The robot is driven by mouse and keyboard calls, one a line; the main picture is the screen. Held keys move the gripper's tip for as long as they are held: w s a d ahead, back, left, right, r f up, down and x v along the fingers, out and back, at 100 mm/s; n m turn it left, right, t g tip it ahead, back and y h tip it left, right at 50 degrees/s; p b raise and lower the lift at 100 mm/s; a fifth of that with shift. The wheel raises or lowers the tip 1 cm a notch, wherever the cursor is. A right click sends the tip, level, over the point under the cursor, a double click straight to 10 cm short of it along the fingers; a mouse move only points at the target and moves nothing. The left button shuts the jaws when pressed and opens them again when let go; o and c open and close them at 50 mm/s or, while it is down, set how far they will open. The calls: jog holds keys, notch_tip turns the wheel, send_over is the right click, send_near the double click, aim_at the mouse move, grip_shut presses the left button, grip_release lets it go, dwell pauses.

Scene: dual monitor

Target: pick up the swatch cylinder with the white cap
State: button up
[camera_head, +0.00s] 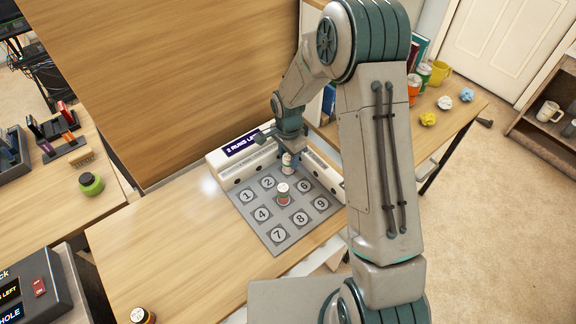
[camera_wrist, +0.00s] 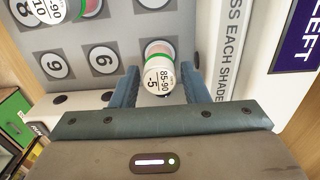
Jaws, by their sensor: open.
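A swatch cylinder with a white cap (camera_head: 288,160) stands on the grey numbered mat (camera_head: 262,217), at the far right corner near cell 6. In the wrist view its white cap (camera_wrist: 158,79) reads "85-90" and "-5", with a green and red band below. My gripper (camera_wrist: 159,88) is open, with one finger on each side of this cylinder; I cannot tell whether they touch it. A second cylinder with a whitish cap (camera_head: 283,190) stands on the mat's middle cell. It also shows at the top left of the wrist view (camera_wrist: 48,9).
A white console with a purple display (camera_head: 242,144) runs along the mat's back edge. A large wooden panel (camera_head: 170,70) rises behind.

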aim_at(288, 156)
notch_tip(288, 156, down, 4)
jog(key=shift+a+r+b, duration=0.1)
jog(key=shift+r+b, duration=0.15)
jog(key=shift+b, duration=0.3)
jog(key=shift+r, duration=0.1)
jog(key=c, duration=0.7)
jog(key=shift+r, duration=0.1)
